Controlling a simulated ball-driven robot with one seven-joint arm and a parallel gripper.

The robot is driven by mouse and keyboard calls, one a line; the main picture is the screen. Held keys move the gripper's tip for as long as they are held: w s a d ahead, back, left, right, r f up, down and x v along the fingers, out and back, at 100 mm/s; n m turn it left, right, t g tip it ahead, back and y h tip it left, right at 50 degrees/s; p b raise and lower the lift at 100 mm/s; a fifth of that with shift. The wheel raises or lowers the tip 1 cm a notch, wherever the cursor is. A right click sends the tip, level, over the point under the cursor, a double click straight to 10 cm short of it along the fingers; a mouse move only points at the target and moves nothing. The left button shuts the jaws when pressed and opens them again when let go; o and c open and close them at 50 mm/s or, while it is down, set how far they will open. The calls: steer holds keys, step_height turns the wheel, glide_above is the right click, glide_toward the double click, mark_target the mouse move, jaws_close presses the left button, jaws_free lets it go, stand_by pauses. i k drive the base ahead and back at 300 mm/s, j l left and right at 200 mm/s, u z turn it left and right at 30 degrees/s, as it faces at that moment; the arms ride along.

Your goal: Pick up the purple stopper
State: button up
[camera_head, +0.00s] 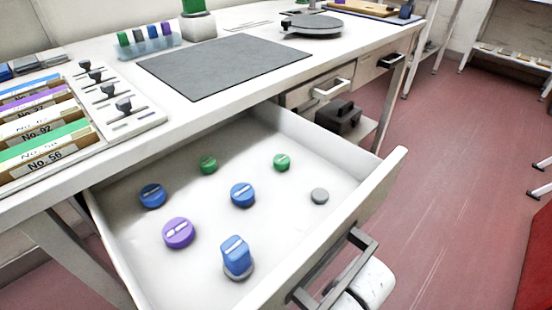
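The purple stopper (178,233) is a short round cap with a pale stripe across its top. It lies in the left front part of the open white drawer (120,238), apart from the other pieces and fully visible. I cannot make out my gripper's fingers in this view. A white rounded part, which may be mine, shows beyond the drawer's front handle at the bottom; nothing of it is at the purple stopper.
The drawer's front wall and handle (340,265) stick out. The tabletop overhangs its back.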

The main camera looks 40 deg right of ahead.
mark_target(178, 233)
steer(key=k+j, duration=0.25)
steer(key=k, duration=0.25)
steer(key=k+j, duration=0.2)
steer(key=k, duration=0.3)
